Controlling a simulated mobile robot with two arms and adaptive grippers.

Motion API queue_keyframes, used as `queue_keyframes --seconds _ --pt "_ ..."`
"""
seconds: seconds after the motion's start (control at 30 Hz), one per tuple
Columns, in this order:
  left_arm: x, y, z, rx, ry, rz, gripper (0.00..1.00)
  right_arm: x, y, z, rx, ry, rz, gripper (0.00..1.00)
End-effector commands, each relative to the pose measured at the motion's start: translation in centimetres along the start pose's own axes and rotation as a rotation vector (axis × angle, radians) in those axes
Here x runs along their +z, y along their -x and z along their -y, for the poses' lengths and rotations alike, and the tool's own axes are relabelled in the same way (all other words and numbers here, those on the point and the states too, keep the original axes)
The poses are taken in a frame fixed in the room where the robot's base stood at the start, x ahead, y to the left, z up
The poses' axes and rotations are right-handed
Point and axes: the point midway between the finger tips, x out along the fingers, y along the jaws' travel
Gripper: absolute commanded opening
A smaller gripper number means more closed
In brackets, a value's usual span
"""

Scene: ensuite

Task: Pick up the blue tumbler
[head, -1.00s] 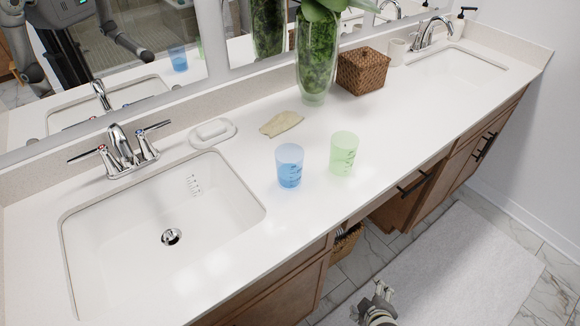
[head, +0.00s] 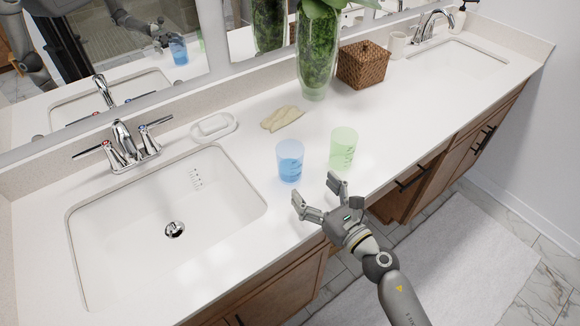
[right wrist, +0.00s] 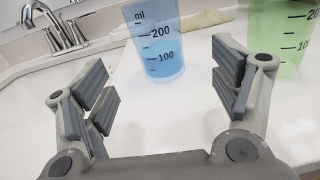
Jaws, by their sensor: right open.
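The blue tumbler (head: 290,162) stands upright on the white counter, just right of the left sink in the head view. It is translucent with measuring marks. In the right wrist view the blue tumbler (right wrist: 157,42) stands ahead, between the two open fingers and beyond their tips. My right gripper (head: 316,190) is open and empty at the counter's front edge, close in front of the tumbler and not touching it. The right wrist view shows its fingers (right wrist: 165,85) spread wide. My left gripper is not seen directly in the head view.
A green tumbler (head: 343,148) stands close to the right of the blue one. A beige cloth (head: 282,118) and a soap dish (head: 213,126) lie behind. The sink basin (head: 130,225) opens to the left. A plant vase (head: 316,60) and wicker box (head: 362,66) stand further back.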

Motion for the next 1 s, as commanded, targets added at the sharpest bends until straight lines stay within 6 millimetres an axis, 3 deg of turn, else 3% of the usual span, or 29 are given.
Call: queue_keyframes --seconds 0.2,0.47,0.7,1.0 --pt "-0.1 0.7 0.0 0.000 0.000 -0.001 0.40 0.1 -3.5 -0.3 0.013 0.018 -0.003 0.83" --pt "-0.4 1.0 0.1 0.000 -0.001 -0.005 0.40 0.2 -5.8 -0.3 0.011 0.016 -0.004 0.83" --pt "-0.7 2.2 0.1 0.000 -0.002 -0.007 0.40 1.4 -9.1 -0.3 0.011 0.013 -0.003 0.83" --pt "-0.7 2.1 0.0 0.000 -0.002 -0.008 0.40 1.2 -10.6 -0.3 0.011 0.016 -0.004 0.83"
